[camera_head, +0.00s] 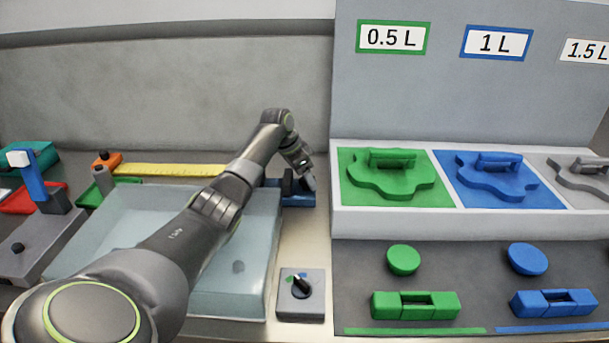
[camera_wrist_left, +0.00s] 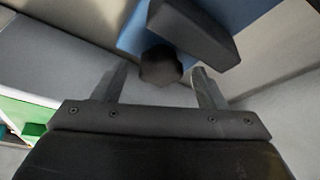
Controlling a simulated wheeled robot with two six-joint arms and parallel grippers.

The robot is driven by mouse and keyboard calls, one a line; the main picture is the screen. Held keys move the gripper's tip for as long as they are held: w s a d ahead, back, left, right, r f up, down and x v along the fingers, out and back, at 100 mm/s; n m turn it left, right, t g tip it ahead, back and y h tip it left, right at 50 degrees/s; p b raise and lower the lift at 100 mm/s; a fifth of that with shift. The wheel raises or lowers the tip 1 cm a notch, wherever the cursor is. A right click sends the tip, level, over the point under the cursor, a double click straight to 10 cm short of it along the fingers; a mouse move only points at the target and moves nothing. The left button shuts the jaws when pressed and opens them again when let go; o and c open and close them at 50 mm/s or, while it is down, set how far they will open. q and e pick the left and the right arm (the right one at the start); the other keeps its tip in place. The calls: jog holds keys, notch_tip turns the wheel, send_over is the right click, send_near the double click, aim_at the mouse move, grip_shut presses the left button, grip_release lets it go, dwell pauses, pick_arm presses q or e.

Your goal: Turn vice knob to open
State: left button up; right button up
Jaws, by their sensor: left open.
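The small blue vice (camera_head: 299,200) stands on the worktop behind the clear tray, partly hidden by my left arm in the head view. In the left wrist view its blue body (camera_wrist_left: 245,12) carries a dark jaw block (camera_wrist_left: 195,32). The dark, faceted vice knob (camera_wrist_left: 160,66) sticks out towards the gripper. My left gripper (camera_wrist_left: 161,80) is open, with one finger on each side of the knob and a gap showing on both sides. In the head view the left gripper (camera_head: 306,182) is at the vice. My right gripper is not in view.
A large clear tray (camera_head: 262,262) lies under my left arm. A grey switch box (camera_head: 301,310) stands in front. The labelled panel with a green plate (camera_head: 352,190) and a blue plate (camera_head: 545,198) rises close on the right. A yellow ruler (camera_head: 170,170) lies behind the tray.

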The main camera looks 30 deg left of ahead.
pick_arm(q)
jog(key=shift+f, duration=0.1)
jog(key=shift+c, duration=0.3)
jog(key=c, duration=0.9)
jog(key=shift+p, duration=0.35)
jog(key=n+y+p, duration=0.1)
jog(key=n+p, duration=0.1)
jog(key=p, duration=0.1)
jog(key=n+y+p, duration=0.1)
jog(key=n+p, duration=0.2)
jog(key=p, duration=0.1)
jog(key=n+p, duration=0.2)
jog(key=p, duration=0.2)
jog(key=shift+d+r+n+t+y, duration=0.3)
jog(key=shift+d+n+y, duration=0.1)
jog(key=n+p, duration=0.1)
jog(key=n+y+p, duration=0.1)
jog(key=shift+w+f+n, duration=0.15)
jog(key=shift+n, duration=0.25)
jog(key=shift+d+f+n+g+y+p, duration=0.1)
jog(key=shift+n+g+y+p, duration=0.25)
jog(key=shift+n, duration=0.45)
jog(key=shift+f+n, duration=0.2)
jog(key=shift+n, duration=0.3)
